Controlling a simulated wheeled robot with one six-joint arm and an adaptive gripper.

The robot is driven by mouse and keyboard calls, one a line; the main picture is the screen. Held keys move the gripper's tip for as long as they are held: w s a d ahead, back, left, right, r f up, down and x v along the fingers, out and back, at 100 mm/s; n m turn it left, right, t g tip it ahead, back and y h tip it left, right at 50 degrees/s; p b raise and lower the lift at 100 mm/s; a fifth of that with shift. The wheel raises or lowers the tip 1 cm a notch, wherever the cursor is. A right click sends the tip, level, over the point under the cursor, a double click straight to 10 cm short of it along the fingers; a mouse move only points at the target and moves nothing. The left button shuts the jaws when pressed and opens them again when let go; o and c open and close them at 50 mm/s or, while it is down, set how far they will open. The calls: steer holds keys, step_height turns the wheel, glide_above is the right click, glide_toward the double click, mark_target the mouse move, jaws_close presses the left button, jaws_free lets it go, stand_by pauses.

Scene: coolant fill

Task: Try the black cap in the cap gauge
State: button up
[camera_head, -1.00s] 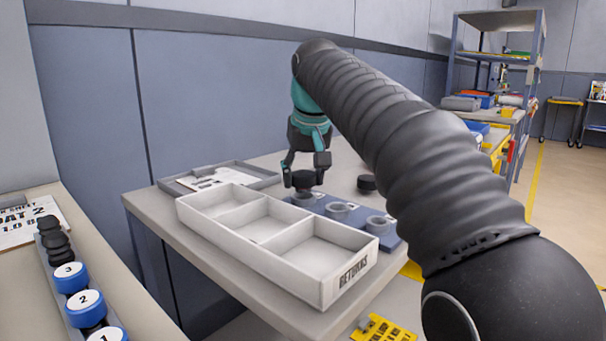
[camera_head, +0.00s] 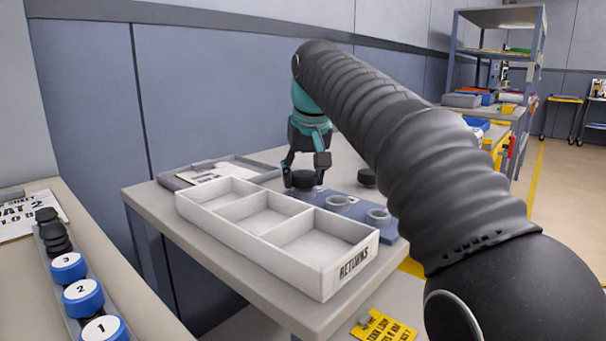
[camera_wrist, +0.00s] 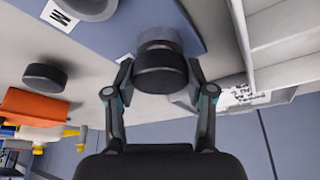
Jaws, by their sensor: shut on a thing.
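My gripper (camera_head: 304,168) is shut on a black cap (camera_head: 304,180), held at the left end of the cap gauge. The gauge is a blue board (camera_head: 357,210) with grey rings; its middle ring (camera_head: 338,201) and right ring (camera_head: 378,214) look empty. The left ring is hidden behind the cap in the head view. In the wrist view the held cap (camera_wrist: 160,78) sits between both fingertips, in line with a grey ring (camera_wrist: 158,38). I cannot tell whether the cap is seated in it. A second black cap (camera_head: 367,177) stands on the table behind the gauge.
A white three-compartment RETURNS tray (camera_head: 355,265) stands empty in front of the gauge. A grey tray with a paper (camera_head: 217,172) lies behind it. On the left bench, a rack holds blue numbered caps (camera_head: 82,295) and black ones (camera_head: 50,228).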

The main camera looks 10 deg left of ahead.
steer(key=shift+f, duration=0.25)
steer(key=o, duration=1.1)
steer(key=v, duration=1.2)
steer(key=shift+w, duration=0.1)
